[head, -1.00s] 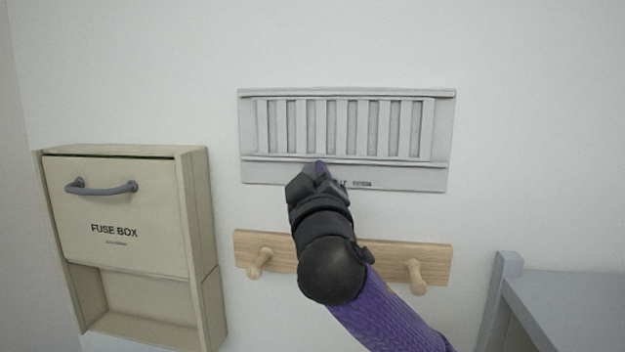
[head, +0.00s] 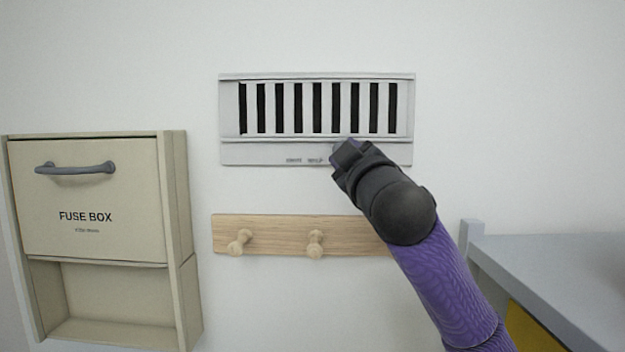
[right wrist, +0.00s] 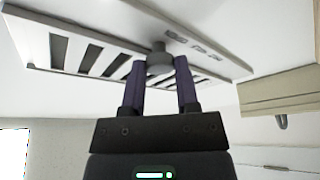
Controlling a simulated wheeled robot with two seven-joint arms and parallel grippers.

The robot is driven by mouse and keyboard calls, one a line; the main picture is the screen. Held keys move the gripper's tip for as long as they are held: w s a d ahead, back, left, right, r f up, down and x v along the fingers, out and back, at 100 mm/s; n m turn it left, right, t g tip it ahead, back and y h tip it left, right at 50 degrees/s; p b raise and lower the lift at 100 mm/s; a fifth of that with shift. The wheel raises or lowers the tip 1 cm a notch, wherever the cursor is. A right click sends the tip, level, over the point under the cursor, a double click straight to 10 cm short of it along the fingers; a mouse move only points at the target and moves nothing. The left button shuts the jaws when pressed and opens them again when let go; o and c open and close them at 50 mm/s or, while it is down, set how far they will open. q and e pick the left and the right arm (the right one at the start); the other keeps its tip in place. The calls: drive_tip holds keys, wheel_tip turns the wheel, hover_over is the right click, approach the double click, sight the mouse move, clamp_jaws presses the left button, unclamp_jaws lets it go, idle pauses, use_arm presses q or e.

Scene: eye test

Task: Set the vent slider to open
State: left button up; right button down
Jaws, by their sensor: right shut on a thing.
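The white vent (head: 260,153) is on the wall in the head view. Dark gaps show between its upright slats, so the slots stand open. My right gripper (head: 345,152) is at its lower edge, right of the middle, and hides part of the small lettering there. In the right wrist view the vent (right wrist: 110,35) is overhead, also with dark slots. There a grey round slider knob (right wrist: 159,50) sits between the two purple fingers of my right gripper (right wrist: 160,67), which is shut on it. My left gripper is not in view.
A beige fuse box (head: 90,190) with a grey handle is on the wall at the left. A wooden peg rail (head: 275,232) is below the vent, partly behind my right arm. A grey-topped piece of furniture (head: 560,260) stands at the lower right.

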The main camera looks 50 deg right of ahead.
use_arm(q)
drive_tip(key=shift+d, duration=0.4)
use_arm(e)
drive_tip(key=c, duration=0.7)
unclamp_jaws()
drive_tip(key=shift+r, duration=0.1)
drive_tip(key=o, duration=0.4)
drive_tip(key=shift+s+d, duration=0.1)
drive_tip(key=shift+d, duration=0.05)
drive_tip(key=shift+c, duration=0.2)
use_arm(q)
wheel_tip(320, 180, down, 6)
drive_tip(key=b, duration=0.5)
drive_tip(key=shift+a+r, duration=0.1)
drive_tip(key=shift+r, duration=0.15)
use_arm(e)
drive_tip(key=v, duration=1)
